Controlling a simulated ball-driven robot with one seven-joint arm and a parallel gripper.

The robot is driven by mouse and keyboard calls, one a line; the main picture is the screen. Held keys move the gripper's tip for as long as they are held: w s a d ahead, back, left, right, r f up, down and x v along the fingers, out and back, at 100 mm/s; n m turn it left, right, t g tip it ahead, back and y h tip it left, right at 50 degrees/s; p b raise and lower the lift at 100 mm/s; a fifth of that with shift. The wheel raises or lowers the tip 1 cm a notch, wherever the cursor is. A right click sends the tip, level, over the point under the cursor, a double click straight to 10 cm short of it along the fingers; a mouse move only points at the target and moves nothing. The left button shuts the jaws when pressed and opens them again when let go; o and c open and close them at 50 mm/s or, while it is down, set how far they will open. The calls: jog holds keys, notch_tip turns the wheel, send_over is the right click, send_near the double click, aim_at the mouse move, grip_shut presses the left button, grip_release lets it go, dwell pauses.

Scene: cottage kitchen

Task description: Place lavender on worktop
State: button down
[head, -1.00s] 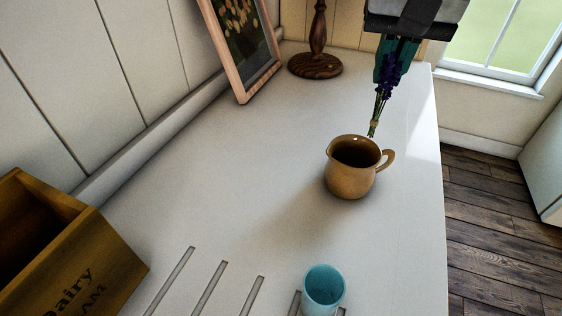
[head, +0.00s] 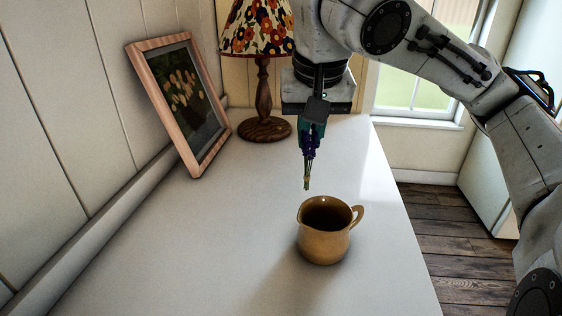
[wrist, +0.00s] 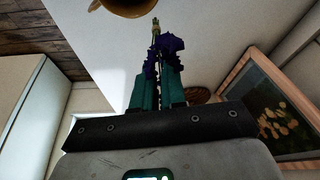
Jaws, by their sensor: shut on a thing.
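The lavender (head: 308,168) is a small bunch with purple flowers and pale green stems. My gripper (head: 312,140) is shut on its flower end, and the stems hang down. The bunch is in the air above the white worktop (head: 200,235), just behind and above the brown jug. In the wrist view the lavender (wrist: 156,45) sticks out between the teal fingers (wrist: 157,88). The fingers hide part of the flowers.
The brown jug (head: 325,245) stands on the worktop with its handle to the right. A lamp (head: 264,100) with a floral shade and a framed picture (head: 185,105) stand behind and left. The worktop left of the jug is clear. Its right edge drops to a wooden floor (head: 440,230).

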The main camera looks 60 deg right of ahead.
jog(key=w+d+f+p, duration=0.1)
jog(key=w+f+p, duration=0.4)
jog(key=f+p, duration=0.3)
jog(key=shift+x, duration=0.95)
jog(key=shift+w, duration=0.2)
jog(key=shift+f, duration=0.15)
jog(key=c, duration=1.2)
grip_release()
